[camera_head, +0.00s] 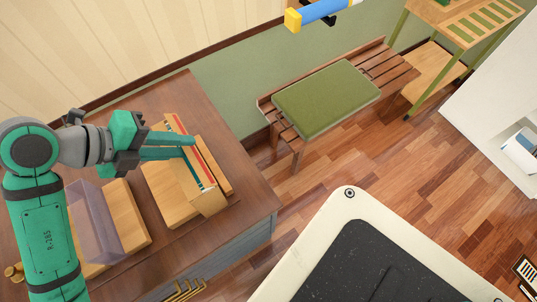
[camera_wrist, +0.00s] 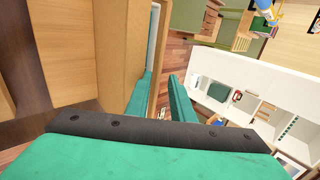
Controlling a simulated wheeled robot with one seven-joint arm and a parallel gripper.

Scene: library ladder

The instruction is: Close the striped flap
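A light wooden box (camera_head: 168,190) sits on the brown cabinet top in the head view. Its striped flap (camera_head: 200,170), with red, white and teal bands, stands raised along the box's right side. My gripper (camera_head: 192,146) reaches across the flap from the left, its green fingers over the upper part of the box. In the wrist view, the two fingertips (camera_wrist: 161,76) are apart, with a strip of light wood showing between them. The wooden panel (camera_wrist: 108,50) fills the left of that view. Whether a finger touches the flap cannot be told.
A translucent purple panel (camera_head: 95,220) stands on another wooden piece (camera_head: 128,215) left of the box. The cabinet top (camera_head: 245,200) is bare to the right. A bench with a green cushion (camera_head: 325,97) and a white-edged table (camera_head: 310,255) stand beyond it.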

